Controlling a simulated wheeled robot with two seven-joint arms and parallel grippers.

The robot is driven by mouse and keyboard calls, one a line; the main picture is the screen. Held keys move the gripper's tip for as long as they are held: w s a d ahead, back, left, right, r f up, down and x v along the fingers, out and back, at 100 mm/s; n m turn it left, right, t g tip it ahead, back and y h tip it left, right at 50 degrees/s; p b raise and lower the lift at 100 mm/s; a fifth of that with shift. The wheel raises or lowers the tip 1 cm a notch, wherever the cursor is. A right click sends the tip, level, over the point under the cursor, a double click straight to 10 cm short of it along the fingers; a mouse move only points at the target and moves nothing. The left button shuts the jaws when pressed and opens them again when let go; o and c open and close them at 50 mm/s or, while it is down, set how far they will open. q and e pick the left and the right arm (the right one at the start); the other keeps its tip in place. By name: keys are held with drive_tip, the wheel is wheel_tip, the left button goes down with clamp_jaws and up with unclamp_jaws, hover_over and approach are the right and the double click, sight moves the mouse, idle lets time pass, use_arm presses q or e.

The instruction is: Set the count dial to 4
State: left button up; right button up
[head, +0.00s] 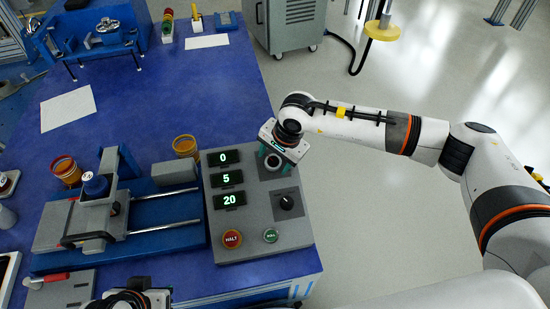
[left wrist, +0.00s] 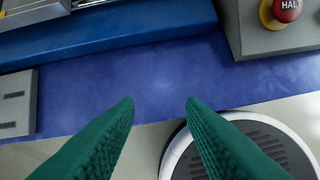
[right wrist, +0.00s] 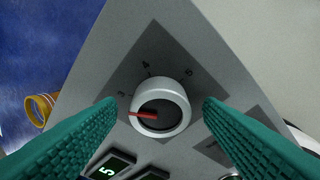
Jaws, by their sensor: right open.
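The count dial (right wrist: 172,92) is a silver-rimmed knob with a dark centre and a red pointer, on the grey control panel (head: 258,227). In the head view the dial (head: 273,162) is partly covered by my right gripper (head: 271,152). The green fingers of the right gripper (right wrist: 160,102) are open, one on each side of the dial; contact cannot be told. My left gripper (left wrist: 160,101) is open and empty near the table's front edge.
Green displays (head: 226,178) read 0, 5 and 20. A blue fixture with rails (head: 165,212) stands left of the panel.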

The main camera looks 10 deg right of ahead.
drive_tip(key=shift+c, duration=0.5)
